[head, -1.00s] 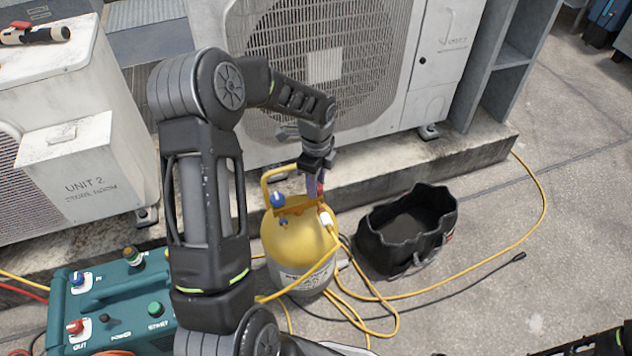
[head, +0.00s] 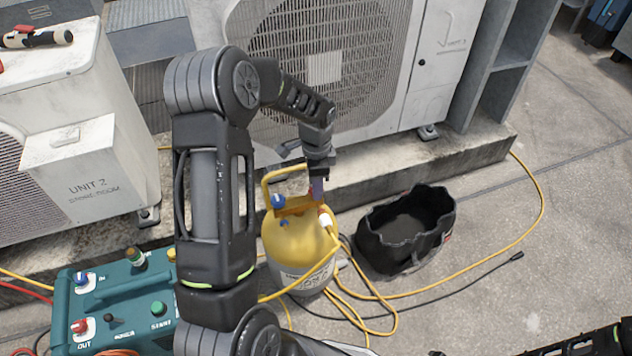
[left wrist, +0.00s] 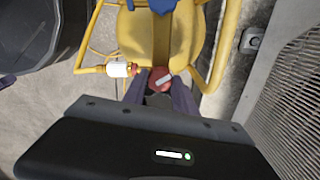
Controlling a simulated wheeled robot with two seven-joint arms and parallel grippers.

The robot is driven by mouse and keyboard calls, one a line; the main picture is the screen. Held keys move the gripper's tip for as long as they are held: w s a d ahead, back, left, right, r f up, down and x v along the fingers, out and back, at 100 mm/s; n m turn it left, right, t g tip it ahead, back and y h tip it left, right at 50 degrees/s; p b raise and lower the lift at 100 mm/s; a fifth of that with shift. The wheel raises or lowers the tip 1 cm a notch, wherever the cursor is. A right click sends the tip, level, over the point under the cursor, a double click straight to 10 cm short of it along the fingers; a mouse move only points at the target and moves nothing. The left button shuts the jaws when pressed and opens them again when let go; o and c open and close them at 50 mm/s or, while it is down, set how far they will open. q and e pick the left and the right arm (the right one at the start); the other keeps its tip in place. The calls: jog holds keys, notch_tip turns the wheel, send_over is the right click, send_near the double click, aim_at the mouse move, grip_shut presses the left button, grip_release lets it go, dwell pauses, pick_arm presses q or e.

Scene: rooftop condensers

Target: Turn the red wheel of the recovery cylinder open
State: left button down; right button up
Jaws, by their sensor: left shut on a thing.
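The recovery cylinder (head: 297,240) stands upright on the ground, yellow above and grey-white below, with a yellow carrying handle and a blue wheel (head: 278,201) on top. In the head view my left gripper (head: 318,192) points down at the cylinder's top and hides most of the red wheel. In the left wrist view the red wheel (left wrist: 160,80) lies between the two fingers, and my left gripper (left wrist: 160,92) is shut on it. A white hose fitting (left wrist: 118,69) with a yellow hose sits just left of it. My right gripper is not in view.
A black open bag (head: 408,232) stands right of the cylinder. Yellow hoses (head: 385,325) loop over the ground. A teal recovery machine (head: 115,305) is at lower left. A condenser unit (head: 425,70) on a concrete plinth stands behind. Open ground lies at right.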

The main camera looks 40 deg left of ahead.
pick_arm(q)
jog(key=n, duration=0.3)
jog(key=shift+r+n+p, duration=0.1)
jog(key=shift+n+p, duration=0.3)
jog(key=n, duration=0.3)
jog(key=shift+p, duration=0.35)
jog(key=n+p, duration=0.1)
jog(key=n, duration=0.6)
jog(key=shift+p, duration=0.4)
jog(key=n+p, duration=0.2)
jog(key=n, duration=0.4)
jog(key=n+p, duration=0.2)
jog(key=n, duration=0.2)
jog(key=shift+n, duration=0.3)
jog(key=shift+n+p, duration=0.55)
jog(key=shift+n, duration=0.65)
jog(key=c, duration=1)
grip_release()
